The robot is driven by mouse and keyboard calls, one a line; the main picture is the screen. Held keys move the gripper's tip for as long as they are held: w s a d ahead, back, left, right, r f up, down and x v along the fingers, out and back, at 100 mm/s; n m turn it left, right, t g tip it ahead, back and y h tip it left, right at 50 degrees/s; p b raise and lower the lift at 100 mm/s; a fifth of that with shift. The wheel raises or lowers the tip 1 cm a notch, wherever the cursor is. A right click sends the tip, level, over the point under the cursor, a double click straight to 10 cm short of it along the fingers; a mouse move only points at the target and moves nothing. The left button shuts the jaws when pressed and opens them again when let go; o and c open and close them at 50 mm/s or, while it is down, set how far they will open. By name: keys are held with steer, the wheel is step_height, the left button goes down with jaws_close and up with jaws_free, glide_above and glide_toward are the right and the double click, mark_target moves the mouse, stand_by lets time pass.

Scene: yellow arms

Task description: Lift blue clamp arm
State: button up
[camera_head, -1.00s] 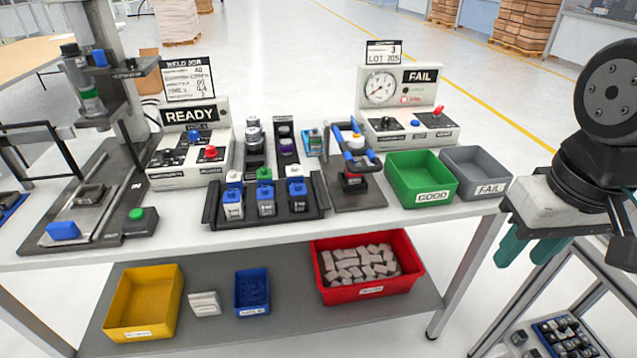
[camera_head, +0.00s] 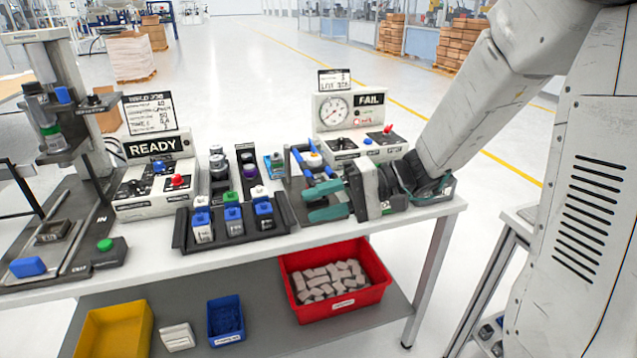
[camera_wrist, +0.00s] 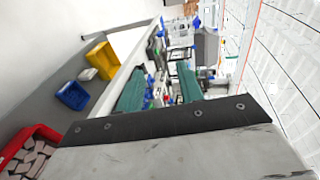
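The blue clamp arm (camera_head: 300,160) is a blue U-shaped bar on a dark fixture on the bench. In the wrist view the fingers (camera_wrist: 160,88) are also apart; the clamp arm is not clearly made out there.
A dark rack with several capped bottles (camera_head: 232,222) stands left of my gripper. The gauge tester (camera_head: 350,130) stands behind the clamp. A press (camera_head: 60,110) and READY box (camera_head: 155,190) are at left. A red bin (camera_head: 335,280) is on the lower shelf.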

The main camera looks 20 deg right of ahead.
mark_target(313, 164)
steer(key=w+d+f+m+t+h, duration=0.1)
steer(key=w+d+f+m+t, duration=0.25)
steer(key=w+d+t, duration=0.3)
steer(key=w+d+f+m+t+h, duration=0.1)
steer(key=w+d+f+m+t, duration=0.2)
steer(key=w+d+f+t, duration=0.3)
steer(key=x, duration=0.9)
steer(key=shift+a+r, duration=0.2)
steer(key=shift+a, duration=0.05)
steer(key=shift+w, duration=0.1)
jaws_close()
